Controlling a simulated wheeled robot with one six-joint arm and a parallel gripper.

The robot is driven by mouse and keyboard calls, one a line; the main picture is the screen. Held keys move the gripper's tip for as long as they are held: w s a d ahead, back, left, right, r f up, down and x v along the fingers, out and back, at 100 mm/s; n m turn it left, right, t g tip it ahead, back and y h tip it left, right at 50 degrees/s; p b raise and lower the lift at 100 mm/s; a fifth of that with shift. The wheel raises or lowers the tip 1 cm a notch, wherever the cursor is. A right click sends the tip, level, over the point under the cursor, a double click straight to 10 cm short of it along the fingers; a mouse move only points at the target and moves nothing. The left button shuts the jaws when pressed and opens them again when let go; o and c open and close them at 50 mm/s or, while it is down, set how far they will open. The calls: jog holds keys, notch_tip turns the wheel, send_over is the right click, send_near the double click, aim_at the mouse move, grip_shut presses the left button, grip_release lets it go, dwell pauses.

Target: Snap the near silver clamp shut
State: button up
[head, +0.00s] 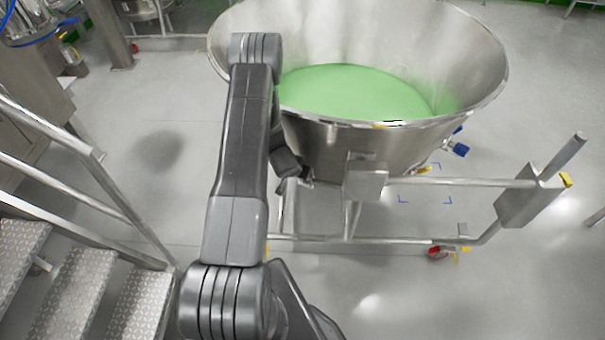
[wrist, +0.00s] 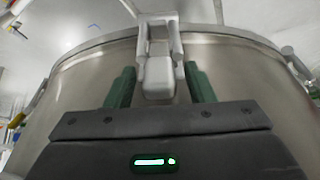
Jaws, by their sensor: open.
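The silver clamp (wrist: 158,55) sits at the rim of the steel bowl in the wrist view, at top centre. It has a forked upper part and a blocky lower end lying against the bowl's wall. I cannot tell whether it is latched. My gripper (wrist: 159,80) is open, with one green finger on each side of the clamp's lower end and a gap visible on both sides. The steel bowl (head: 345,150) holds green material (head: 350,90) in the head view.
In the head view, a tubular frame (head: 450,183) stands at the right, and metal steps (head: 75,290) with a handrail (head: 75,150) at the left.

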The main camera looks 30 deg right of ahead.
jog(key=v, duration=1.1)
jog(key=x, duration=1.3)
jog(key=shift+p, duration=0.3)
jog(key=shift+w+d+f, duration=0.1)
jog(key=shift+d+f, duration=0.1)
jog(key=shift+f, duration=0.05)
jog(key=shift+a+r, duration=0.1)
